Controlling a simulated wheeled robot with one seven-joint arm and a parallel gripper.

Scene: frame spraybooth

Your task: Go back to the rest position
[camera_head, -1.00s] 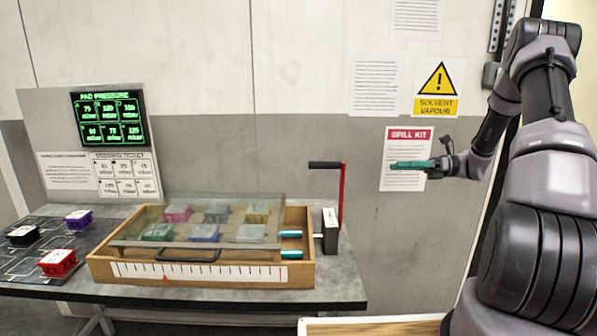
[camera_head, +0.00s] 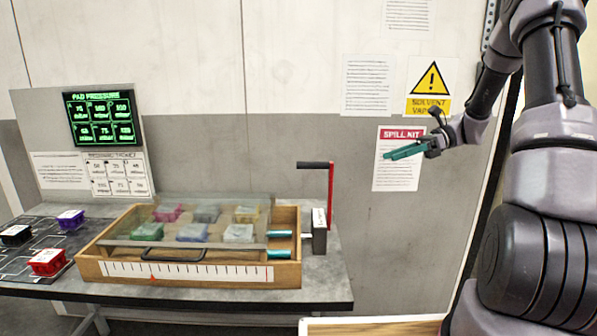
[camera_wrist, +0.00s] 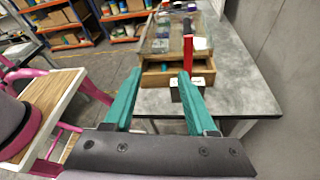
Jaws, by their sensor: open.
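My gripper (camera_head: 405,152) is raised in front of the wall, to the right of the bench and apart from everything. In the wrist view its two teal fingers (camera_wrist: 155,98) stand wide apart with nothing between them. The wooden box (camera_head: 200,271) with a clear lid lies on the grey bench, with several coloured blocks seen through the lid. The box also shows ahead of the fingers in the wrist view (camera_wrist: 160,78).
A red crank lever (camera_head: 330,195) with a black handle stands at the box's right end. Red (camera_head: 47,262), black (camera_head: 15,234) and purple (camera_head: 71,219) blocks sit on the dark mat at left. A pink-framed wood-topped table (camera_wrist: 52,98) shows left in the wrist view.

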